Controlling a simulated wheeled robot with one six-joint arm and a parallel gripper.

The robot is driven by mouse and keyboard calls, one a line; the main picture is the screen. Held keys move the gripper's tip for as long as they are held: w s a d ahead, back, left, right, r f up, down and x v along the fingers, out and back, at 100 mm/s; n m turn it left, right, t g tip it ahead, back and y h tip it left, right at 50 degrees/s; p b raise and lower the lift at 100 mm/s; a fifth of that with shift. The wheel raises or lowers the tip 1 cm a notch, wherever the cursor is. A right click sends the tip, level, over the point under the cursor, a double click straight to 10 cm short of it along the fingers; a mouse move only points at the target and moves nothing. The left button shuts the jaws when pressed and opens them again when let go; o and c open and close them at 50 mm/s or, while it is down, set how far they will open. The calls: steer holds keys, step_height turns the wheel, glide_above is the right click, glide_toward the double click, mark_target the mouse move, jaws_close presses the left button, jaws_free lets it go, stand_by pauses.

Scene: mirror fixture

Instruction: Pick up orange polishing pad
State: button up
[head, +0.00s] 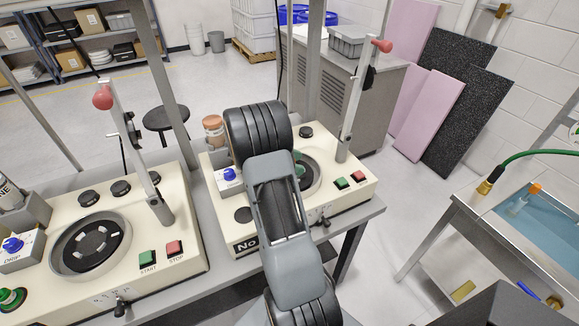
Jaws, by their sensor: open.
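I cannot make out an orange polishing pad for certain. A small orange-brown round item, a jar or stack (213,130), stands at the back left of the right polishing machine (343,196), partly beside my arm. This machine has a round platen (309,172) with some green on it, largely covered by my arm. The left polishing machine (185,215) has a dark round platen (90,246) with light marks. My arm reaches over the right machine and hides part of its top. My gripper is not visible, hidden behind the arm or out of frame.
Levers with red knobs (103,97) (382,46) rise from both machines. Grey frame posts stand around the bench (362,214). At right is a sink (545,232) with blue water and a small orange item (535,188). A black stool (165,118) stands behind.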

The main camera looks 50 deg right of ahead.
steer(key=shift+c, duration=0.2)
steer(key=c, duration=1)
